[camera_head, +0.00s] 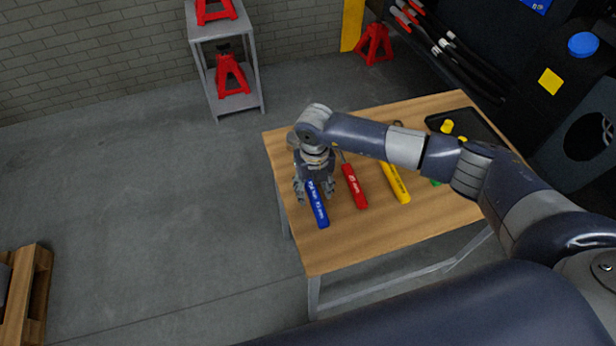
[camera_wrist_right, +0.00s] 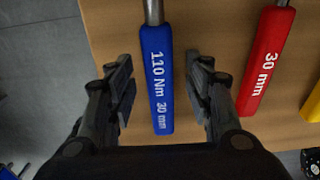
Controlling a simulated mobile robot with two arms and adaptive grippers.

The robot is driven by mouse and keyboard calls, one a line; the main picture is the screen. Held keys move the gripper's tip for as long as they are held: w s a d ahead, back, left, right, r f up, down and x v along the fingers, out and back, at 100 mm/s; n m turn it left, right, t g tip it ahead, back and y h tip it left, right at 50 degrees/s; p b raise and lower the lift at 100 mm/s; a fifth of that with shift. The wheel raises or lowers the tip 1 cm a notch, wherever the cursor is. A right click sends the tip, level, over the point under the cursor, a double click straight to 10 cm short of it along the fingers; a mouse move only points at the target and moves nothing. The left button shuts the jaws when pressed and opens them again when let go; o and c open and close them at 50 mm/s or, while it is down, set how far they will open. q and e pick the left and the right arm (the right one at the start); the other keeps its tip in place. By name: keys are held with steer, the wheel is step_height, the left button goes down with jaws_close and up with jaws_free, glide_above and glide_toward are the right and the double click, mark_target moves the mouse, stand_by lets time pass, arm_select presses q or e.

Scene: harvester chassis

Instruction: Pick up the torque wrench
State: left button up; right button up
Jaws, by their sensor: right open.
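The torque wrench (camera_head: 318,210) has a blue handle and lies near the left edge of the wooden table (camera_head: 400,232). In the right wrist view its handle (camera_wrist_right: 157,85) reads "110 Nm 30 mm", with a metal shaft running off the top. My right gripper (camera_head: 315,192) points down over the handle. In the wrist view its open fingers (camera_wrist_right: 162,88) stand on either side of the handle, with a gap on both sides. The wrench's far end is hidden behind the arm in the head view. My left gripper is not in view.
A red-handled tool (camera_head: 354,188) marked "30 mm" lies just right of the wrench. A yellow-handled tool (camera_head: 396,183) lies further right, partly under my arm. A black tray (camera_head: 472,124) sits at the table's far right. The table's front part is clear.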

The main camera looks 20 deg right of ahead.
jaws_close()
steer(key=shift+r, duration=0.15)
steer(key=shift+w, duration=0.1)
steer(key=shift+r+b, duration=0.3)
steer(key=shift+r, duration=0.25)
step_height(320, 180, up, 2)
steer(key=shift+r+b, duration=0.2)
steer(key=shift+b, duration=0.4)
steer(key=s+a+b, duration=0.1)
steer(key=s, duration=0.3)
steer(key=s+a+b, duration=0.1)
steer(key=s, duration=0.4)
steer(key=s+a+r+b, duration=0.1)
steer(key=s, duration=0.4)
steer(key=shift+s+a, duration=0.2)
steer(key=shift+a, duration=0.15)
steer(key=shift+s+a+r, duration=0.1)
steer(key=shift+s+r, duration=0.1)
steer(key=shift+s, duration=0.45)
